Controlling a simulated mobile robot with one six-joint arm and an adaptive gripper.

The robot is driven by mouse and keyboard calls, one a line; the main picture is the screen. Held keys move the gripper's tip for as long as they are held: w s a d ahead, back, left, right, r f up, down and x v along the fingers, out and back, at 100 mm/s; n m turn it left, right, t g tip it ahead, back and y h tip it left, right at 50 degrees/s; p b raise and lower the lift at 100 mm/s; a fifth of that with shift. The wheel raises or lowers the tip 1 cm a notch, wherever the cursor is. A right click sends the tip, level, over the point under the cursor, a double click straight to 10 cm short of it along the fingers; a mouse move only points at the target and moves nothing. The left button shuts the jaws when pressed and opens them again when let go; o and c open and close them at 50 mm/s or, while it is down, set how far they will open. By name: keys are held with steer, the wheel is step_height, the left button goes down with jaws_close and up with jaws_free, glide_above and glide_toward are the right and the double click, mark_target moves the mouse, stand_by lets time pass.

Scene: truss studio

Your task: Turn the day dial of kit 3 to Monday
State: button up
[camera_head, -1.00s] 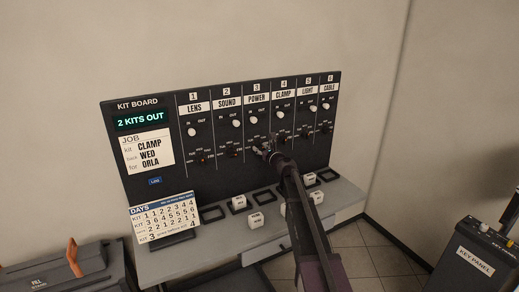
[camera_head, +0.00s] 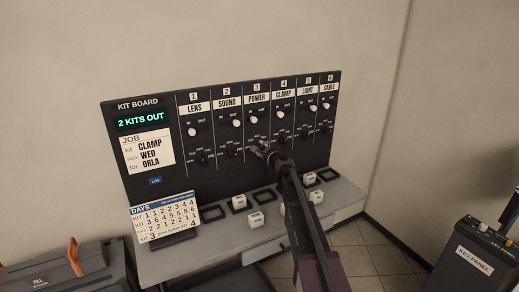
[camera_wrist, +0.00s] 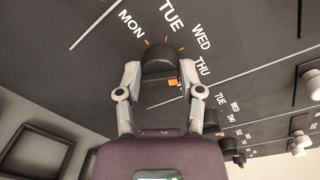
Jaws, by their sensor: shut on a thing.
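The day dial (camera_wrist: 160,60) of kit 3 is a black round knob in the wrist view, with MON, TUE, WED and THU printed around it. Orange ticks show above it and an orange mark shows at its lower right; which day it points to is unclear. My gripper (camera_wrist: 160,74) is shut on the dial, one grey finger on each side. In the head view my gripper (camera_head: 262,148) reaches the POWER column, numbered 3, of the kit board (camera_head: 150,183) and mostly hides the dial.
Neighbouring dials are close by, one (camera_wrist: 229,146) at lower right in the wrist view. White switch knobs, including one (camera_head: 253,120) for kit 3, sit above the dials. Several white blocks (camera_head: 257,219) and dark frames lie on the grey ledge (camera_head: 215,237). A days card (camera_head: 165,218) stands at left.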

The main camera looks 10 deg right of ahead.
steer(key=n, duration=0.5)
steer(key=shift+h, duration=0.3)
steer(key=n, duration=0.5)
steer(key=shift+f, duration=0.1)
steer(key=n+b, duration=0.1)
steer(key=n, duration=0.5)
steer(key=shift+f+t, duration=0.1)
steer(key=shift+t, duration=0.3)
steer(key=n, duration=0.5)
steer(key=shift+b, duration=0.35)
steer(key=o, duration=1.1)
steer(key=shift+a, duration=0.1)
steer(key=shift+o, duration=0.2)
steer(key=shift+s, duration=0.15)
